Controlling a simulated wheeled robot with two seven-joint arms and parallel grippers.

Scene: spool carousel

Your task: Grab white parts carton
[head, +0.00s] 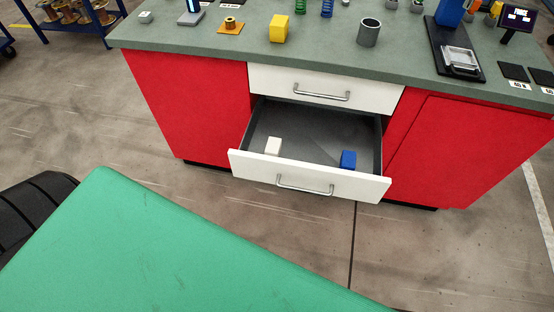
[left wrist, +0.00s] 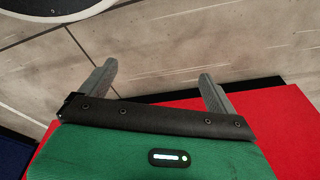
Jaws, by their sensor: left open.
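The white parts carton (head: 273,146) stands in the open lower drawer (head: 246,166), on its left side. A blue carton (head: 348,159) is in the same drawer, on its right side. In the left wrist view my left gripper (left wrist: 157,84) is open, with its two grey fingers apart and nothing between them. The concrete floor shows beyond the fingers, and no carton is in that view. My left gripper does not show in the head view, so its distance from the white carton cannot be told. My right gripper is in neither view.
The red cabinet (head: 200,105) has a shut upper drawer (head: 322,88) above the open one. A blue rack (head: 92,30) stands back left. Floor before the drawer is clear.

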